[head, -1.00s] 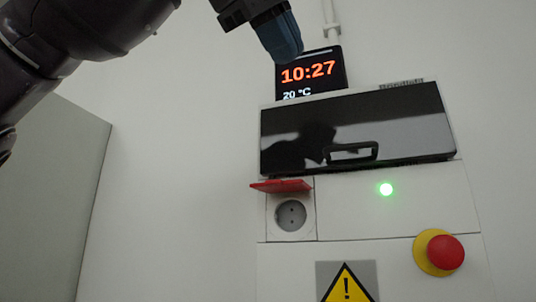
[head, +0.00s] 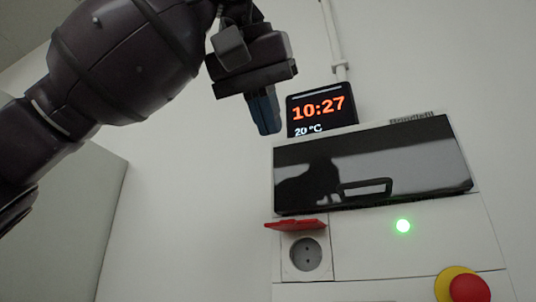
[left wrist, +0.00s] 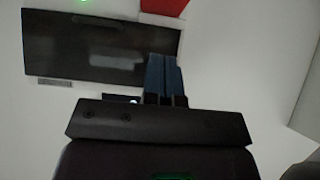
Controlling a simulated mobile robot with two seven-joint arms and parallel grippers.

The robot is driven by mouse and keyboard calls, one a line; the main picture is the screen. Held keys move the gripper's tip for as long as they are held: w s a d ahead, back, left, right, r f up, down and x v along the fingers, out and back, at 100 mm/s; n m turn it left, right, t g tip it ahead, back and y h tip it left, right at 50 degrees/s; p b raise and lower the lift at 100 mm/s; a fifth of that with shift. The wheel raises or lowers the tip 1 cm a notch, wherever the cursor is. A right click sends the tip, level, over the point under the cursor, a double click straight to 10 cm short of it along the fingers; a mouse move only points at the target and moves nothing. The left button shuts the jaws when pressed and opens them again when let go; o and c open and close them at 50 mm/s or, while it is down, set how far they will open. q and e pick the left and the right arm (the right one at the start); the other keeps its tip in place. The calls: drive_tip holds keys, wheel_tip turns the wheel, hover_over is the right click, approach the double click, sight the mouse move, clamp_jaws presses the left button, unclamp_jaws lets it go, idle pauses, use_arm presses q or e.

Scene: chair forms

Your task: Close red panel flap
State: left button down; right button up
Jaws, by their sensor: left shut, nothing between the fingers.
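In the left wrist view the red flap (left wrist: 165,7) shows at the top edge, partly cut off. My left gripper (head: 265,112) is shut and empty, its blue fingers pointing down. It is above and to the left of the flap, apart from it, beside the clock display. In the left wrist view the blue fingers (left wrist: 163,78) lie together. My right gripper is not in view.
A black glossy cover with a handle (head: 372,164) is right of and above the flap. A clock display (head: 321,108) is above it. A green light (head: 403,226) and a red button on yellow (head: 468,287) are at the right. Bare wall lies left of the panel.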

use_arm(q)
hover_over(292, 220)
drive_tip(key=s, duration=0.1)
wheel_tip(292, 220, down, 5)
drive_tip(key=shift+a+f+p, duration=0.15)
drive_tip(key=shift+a+f, duration=0.05)
drive_tip(key=shift+f, duration=0.75)
drive_tip(key=shift+a+f+p, duration=0.15)
drive_tip(key=shift+f, duration=0.8)
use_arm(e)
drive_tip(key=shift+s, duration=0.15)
use_arm(q)
drive_tip(key=shift+f, duration=0.1)
